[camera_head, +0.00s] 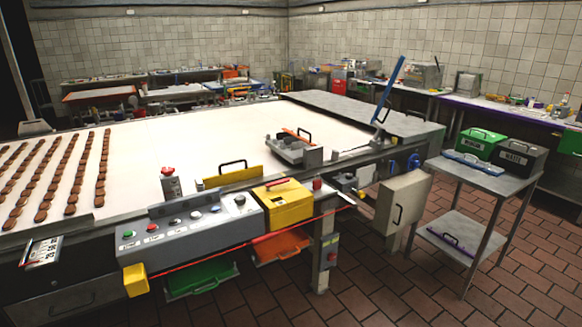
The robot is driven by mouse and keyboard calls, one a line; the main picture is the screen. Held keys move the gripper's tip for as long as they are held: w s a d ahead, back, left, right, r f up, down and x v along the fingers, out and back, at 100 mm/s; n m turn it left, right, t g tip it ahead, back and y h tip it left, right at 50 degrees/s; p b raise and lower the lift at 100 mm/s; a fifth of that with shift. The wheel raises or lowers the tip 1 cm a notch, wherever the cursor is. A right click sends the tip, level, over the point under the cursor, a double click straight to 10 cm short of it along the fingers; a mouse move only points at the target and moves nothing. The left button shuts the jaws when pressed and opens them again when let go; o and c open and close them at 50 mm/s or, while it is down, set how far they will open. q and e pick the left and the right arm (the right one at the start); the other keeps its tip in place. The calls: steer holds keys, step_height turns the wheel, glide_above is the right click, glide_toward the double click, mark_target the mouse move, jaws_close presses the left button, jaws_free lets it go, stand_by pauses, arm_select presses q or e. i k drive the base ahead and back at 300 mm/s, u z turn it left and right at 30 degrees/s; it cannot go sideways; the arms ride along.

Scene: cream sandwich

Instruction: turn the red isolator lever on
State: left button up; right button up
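No gripper of mine is in view. A small blue-grey switch box (329,250) is fixed to the table leg below the conveyor's front edge. It has a small red part (332,256) on its face, which may be the isolator lever. It is too small to tell its position. A yellow box (289,207) on the conveyor's front edge has a red bar (277,184) on top. I cannot tell whether that bar is a lever.
A grey control panel (190,235) with coloured buttons sits left of the yellow box. A red cord (215,259) runs along the front. A grey cart (479,178) carries a green box (482,143) and a black box (517,156). Tiled floor (400,285) is clear in front.

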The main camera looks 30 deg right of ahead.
mark_target(268, 186)
steer(key=z, duration=0.65)
steer(key=i, duration=1.9)
steer(key=u, duration=0.55)
